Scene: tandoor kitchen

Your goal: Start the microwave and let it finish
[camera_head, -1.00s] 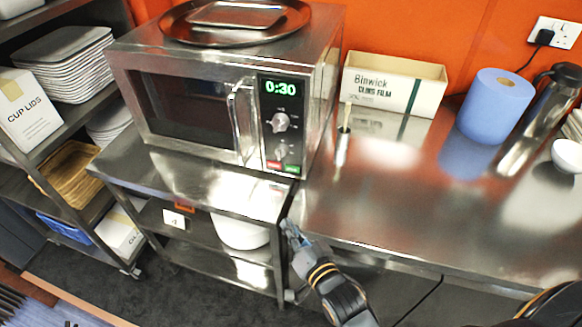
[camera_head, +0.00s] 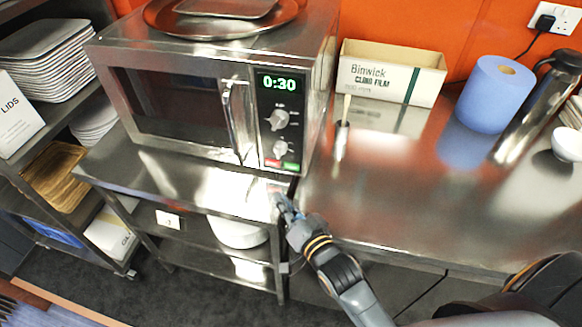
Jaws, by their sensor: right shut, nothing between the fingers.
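The steel microwave (camera_head: 185,62) stands on a metal stand at the left of the counter. Its door looks closed, with a vertical handle (camera_head: 233,120). Its green display (camera_head: 280,83) reads 0:30. Two knobs sit below the display, and a red and a green button (camera_head: 289,166) lie at the bottom of the panel. My right gripper (camera_head: 283,203) is shut and empty, just below and in front of the panel's buttons, apart from them. My left gripper is not in view.
A cling film box (camera_head: 385,75), a blue paper roll (camera_head: 487,97) and a steel flask (camera_head: 540,105) stand on the steel counter (camera_head: 400,200). A round tray (camera_head: 190,22) lies on the microwave. Shelves with stacked trays (camera_head: 45,65) stand at the left.

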